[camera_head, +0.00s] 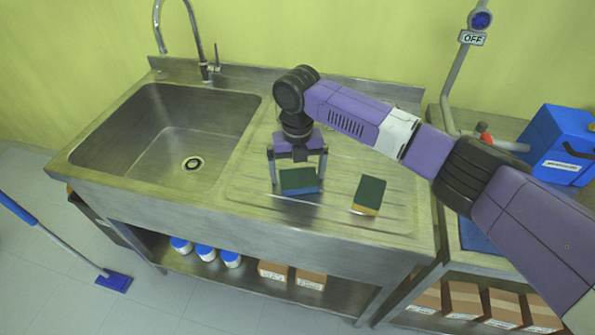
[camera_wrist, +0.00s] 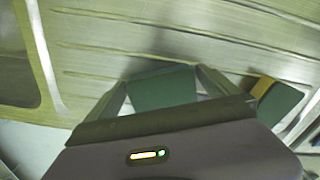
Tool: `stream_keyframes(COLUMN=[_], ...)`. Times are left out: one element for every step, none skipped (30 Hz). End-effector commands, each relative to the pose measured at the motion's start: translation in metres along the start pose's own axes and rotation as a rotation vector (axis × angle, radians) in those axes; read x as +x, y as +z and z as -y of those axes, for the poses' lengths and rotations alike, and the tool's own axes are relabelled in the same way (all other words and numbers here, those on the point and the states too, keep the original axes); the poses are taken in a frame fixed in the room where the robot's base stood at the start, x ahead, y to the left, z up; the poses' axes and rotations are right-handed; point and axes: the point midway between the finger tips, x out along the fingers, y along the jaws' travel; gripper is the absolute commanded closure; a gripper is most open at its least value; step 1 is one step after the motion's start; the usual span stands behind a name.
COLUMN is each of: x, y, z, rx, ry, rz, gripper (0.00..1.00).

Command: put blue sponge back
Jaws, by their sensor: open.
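The blue sponge (camera_head: 300,182), with a dark green top and a blue lower edge, is on the ribbed drainboard to the right of the sink basin. My gripper (camera_head: 298,178) is open, with one finger to the left and one to the right of this sponge. In the wrist view the green top of the blue sponge (camera_wrist: 163,90) shows between the two fingers (camera_wrist: 160,95). I cannot tell whether the fingers touch it. A second sponge, green and yellow (camera_head: 369,194), lies apart to the right; it also shows in the wrist view (camera_wrist: 276,99).
The sink basin (camera_head: 165,135) with a tall faucet (camera_head: 210,66) is on the left. A blue container (camera_head: 559,145) stands on the right-hand counter. White tubs with blue lids (camera_head: 205,252) and cardboard boxes (camera_head: 310,280) sit on the shelf below. The drainboard's front right is clear.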

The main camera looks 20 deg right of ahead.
Motion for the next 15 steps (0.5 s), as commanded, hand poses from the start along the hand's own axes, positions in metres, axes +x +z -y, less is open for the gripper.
stream_keyframes(x=[-0.003,-0.005,-0.006,-0.008,-0.012,-0.018,-0.022,-0.028,-0.036,-0.043,-0.049,-0.058,-0.064,-0.07,-0.078], y=[0.0,0.0,0.0,0.001,0.001,0.001,0.001,0.001,0.001,0.001,0.001,0.001,0.001,0.001,0.001], z=[0.0,0.0,0.0,0.0,0.0,-0.001,-0.001,0.0,-0.001,-0.001,-0.001,-0.001,0.0,-0.001,0.0], rx=[0.0,0.0,0.0,0.0,0.0,-0.001,-0.002,-0.001,-0.001,-0.001,-0.001,0.0,-0.001,-0.001,-0.001], ry=[0.0,0.0,0.0,0.0,0.001,0.002,0.002,0.002,0.002,0.002,0.002,0.002,0.001,0.002,0.001], rz=[0.001,0.001,0.001,0.001,0.002,0.002,0.002,0.003,0.003,0.004,0.004,0.004,0.003,0.004,0.004], gripper=[0.0,0.0,0.0,0.0,0.0,0.0,0.0,0.0,0.0,0.0,0.0,0.0,0.0,0.0,0.0])
